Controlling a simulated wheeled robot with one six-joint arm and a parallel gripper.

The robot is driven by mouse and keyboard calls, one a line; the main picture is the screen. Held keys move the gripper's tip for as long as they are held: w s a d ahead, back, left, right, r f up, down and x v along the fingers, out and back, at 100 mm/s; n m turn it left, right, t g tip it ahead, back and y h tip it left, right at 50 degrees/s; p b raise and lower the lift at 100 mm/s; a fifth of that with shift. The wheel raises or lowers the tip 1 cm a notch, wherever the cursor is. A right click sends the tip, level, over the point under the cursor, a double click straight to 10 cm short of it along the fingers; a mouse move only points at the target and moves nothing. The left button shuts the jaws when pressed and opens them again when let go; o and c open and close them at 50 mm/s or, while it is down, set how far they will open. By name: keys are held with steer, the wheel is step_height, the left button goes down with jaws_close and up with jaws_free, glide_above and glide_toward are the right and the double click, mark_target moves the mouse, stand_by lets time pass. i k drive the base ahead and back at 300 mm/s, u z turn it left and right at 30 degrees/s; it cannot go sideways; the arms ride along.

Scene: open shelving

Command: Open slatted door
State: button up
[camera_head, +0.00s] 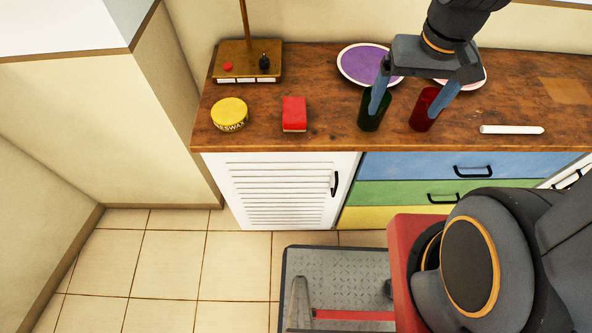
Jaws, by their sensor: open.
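The white slatted door (272,191) is on the left of the low cabinet, below the wooden top, and looks shut. Its black handle (334,183) stands upright near the door's right edge. My gripper (403,109) is open, with its fingers spread and pointing down over the countertop. It is up and to the right of the handle and apart from it. The fingers show in front of a dark green bottle or jar (370,123) and near a dark red one (425,112). I cannot tell whether they touch either.
The wooden countertop (335,138) holds a yellow beeswax tin (229,114), a red block (294,114), a purple plate (368,62) and a white stick (511,130). Blue (420,166) and green (395,193) drawers adjoin the door. The tiled floor (165,262) at left is clear.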

mark_target(263, 191)
steer(key=u, duration=0.9)
steer(key=k, duration=0.9)
steer(key=z, duration=0.75)
